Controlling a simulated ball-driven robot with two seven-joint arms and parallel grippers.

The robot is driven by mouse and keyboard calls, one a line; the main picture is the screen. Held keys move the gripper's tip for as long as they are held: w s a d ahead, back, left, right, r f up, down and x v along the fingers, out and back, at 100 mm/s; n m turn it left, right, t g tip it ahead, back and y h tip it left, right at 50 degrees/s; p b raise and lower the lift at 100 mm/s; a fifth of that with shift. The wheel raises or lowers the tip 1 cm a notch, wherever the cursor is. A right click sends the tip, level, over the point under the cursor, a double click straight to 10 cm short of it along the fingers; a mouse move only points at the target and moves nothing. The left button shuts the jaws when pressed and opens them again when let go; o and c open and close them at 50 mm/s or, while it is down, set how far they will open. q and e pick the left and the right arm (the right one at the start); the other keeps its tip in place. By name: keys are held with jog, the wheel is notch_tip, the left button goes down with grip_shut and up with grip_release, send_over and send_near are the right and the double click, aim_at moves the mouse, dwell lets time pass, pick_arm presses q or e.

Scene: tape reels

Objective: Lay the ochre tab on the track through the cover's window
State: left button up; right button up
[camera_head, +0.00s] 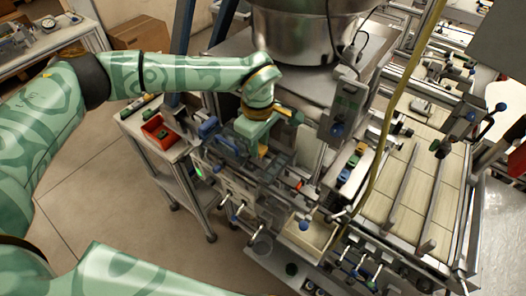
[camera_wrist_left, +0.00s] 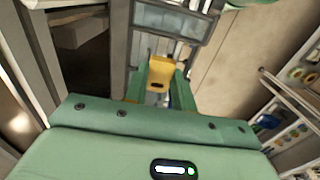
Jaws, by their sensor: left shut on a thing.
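The ochre tab (camera_wrist_left: 160,72) is held between the two green fingers of my left gripper (camera_wrist_left: 159,88) in the wrist view. A grey-framed clear panel (camera_wrist_left: 172,20), perhaps the cover, lies beyond the tab. In the head view my left gripper (camera_head: 262,150) points down over the machine, beside a bluish see-through cover (camera_head: 225,141). The fingers hide much of what lies under them. I cannot make out the window's edges or the track, nor whether the tab touches anything. My right gripper is not in view.
A small side cart (camera_head: 160,165) with a red bin (camera_head: 158,132) stands left of the machine. A large steel bowl (camera_head: 300,35) stands behind the gripper. A yellow hose (camera_head: 393,110) hangs on the right, before the tiled conveyor bed (camera_head: 412,190). Levers line the machine's front.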

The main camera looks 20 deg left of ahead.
aim_at(263, 154)
pick_arm(q)
jog(key=shift+s+d+f, duration=0.1)
jog(key=shift+d+f, duration=0.1)
jog(key=shift+f, duration=0.05)
jog(key=f, duration=0.1)
jog(key=f+p, duration=0.1)
jog(key=d+f, duration=0.1)
jog(key=shift+s+f, duration=0.15)
jog(key=shift+s, duration=0.1)
jog(key=shift+w+a+f, duration=0.1)
jog(key=shift+a+f, duration=0.05)
jog(key=shift+f, duration=0.2)
jog(key=shift+f, duration=0.3)
jog(key=o, duration=1)
